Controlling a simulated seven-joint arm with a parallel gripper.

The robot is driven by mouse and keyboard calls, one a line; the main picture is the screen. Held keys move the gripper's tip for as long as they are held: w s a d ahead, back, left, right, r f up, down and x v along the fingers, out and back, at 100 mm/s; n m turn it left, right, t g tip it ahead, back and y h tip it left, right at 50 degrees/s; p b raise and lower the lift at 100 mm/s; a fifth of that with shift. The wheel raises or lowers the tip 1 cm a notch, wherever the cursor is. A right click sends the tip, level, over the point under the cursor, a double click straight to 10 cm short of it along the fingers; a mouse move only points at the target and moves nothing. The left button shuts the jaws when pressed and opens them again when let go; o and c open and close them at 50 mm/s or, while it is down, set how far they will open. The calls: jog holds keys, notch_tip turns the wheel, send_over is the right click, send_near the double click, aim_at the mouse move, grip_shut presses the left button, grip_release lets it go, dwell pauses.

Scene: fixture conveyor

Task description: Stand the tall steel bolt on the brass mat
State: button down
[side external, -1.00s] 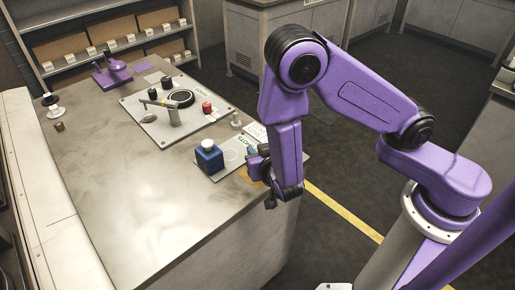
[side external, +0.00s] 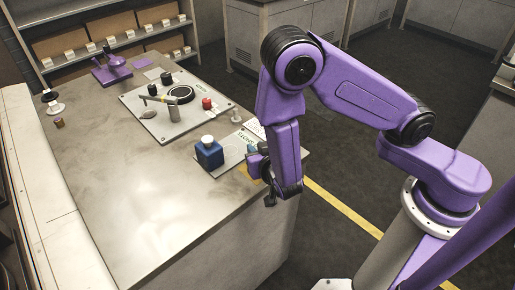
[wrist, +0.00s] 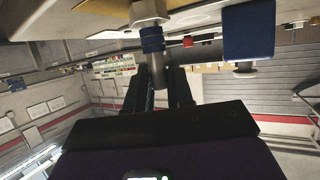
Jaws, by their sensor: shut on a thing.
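The steel bolt (wrist: 157,76) shows in the wrist view, with a blue band around its shaft and a wide hex end at the top of the picture. My gripper (wrist: 158,88) is shut on its shaft, a dark finger on each side. The wrist picture is upside down, so the hex end points down toward the worktop. In the side view my gripper (side external: 260,168) is at the bench's right edge and hides most of the bolt. The brass mat (side external: 247,173) shows partly beside it. I cannot tell whether the bolt touches the mat.
A blue bottle (side external: 209,154) with a pale cap stands close by on the light board; it also shows in the wrist view (wrist: 248,35). A grey panel (side external: 150,128) with knobs and a lever lies farther back. The bench front (side external: 130,215) is clear.

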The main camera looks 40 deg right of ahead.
jog(key=shift+f, duration=0.25)
jog(key=c, duration=0.9)
grip_release()
jog(key=v, duration=1.7)
jog(key=shift+s+r, duration=0.15)
